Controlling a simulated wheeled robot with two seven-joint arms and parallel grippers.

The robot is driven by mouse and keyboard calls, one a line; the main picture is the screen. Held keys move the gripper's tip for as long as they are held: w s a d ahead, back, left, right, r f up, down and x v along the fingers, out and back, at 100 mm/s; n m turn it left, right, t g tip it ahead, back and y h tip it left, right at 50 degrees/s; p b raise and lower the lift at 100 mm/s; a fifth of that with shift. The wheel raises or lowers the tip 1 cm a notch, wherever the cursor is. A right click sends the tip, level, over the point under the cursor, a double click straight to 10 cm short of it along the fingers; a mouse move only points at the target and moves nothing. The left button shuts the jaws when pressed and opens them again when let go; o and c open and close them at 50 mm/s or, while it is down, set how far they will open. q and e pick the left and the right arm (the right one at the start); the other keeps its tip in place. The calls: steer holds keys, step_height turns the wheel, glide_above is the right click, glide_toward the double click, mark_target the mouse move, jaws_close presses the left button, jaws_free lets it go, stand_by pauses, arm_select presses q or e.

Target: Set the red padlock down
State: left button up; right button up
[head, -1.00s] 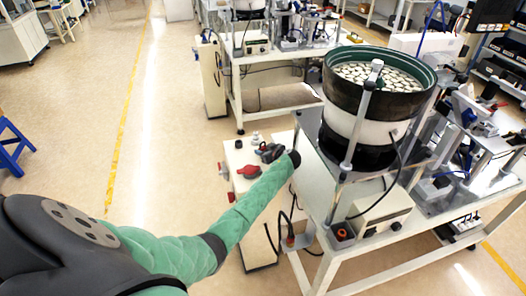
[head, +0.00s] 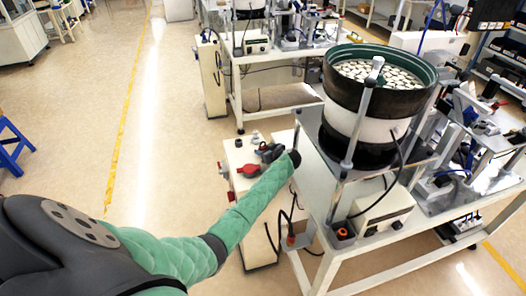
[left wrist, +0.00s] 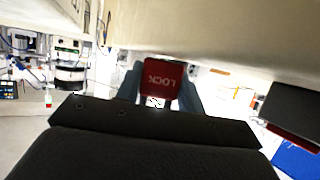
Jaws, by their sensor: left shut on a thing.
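The red padlock (left wrist: 161,78) shows in the left wrist view, with the word LOCK upside down on its face. It sits between the two blue-grey fingers of my left gripper (left wrist: 158,92), which is shut on it. A small pale part shows at the padlock's lower edge. In the head view my left gripper (head: 268,152) is a small dark shape by the top of the white cabinet (head: 258,218). From there I cannot tell whether the padlock touches the cabinet. My right gripper is not in view.
Red fittings (head: 248,170) sit at the cabinet's top, close to my gripper. A table with a bowl feeder (head: 372,108) full of pale discs stands just right. Another feeder table (head: 262,98) stands behind. The floor at left is open, with a blue stool (head: 14,150).

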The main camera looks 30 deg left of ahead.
arm_select(q)
steer(key=shift+f, duration=0.1)
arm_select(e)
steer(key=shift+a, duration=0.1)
arm_select(q)
steer(key=o, duration=1)
steer(key=shift+f, duration=0.1)
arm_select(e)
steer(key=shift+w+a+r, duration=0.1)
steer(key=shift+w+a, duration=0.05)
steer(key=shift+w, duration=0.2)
arm_select(q)
steer(key=shift+s, duration=0.1)
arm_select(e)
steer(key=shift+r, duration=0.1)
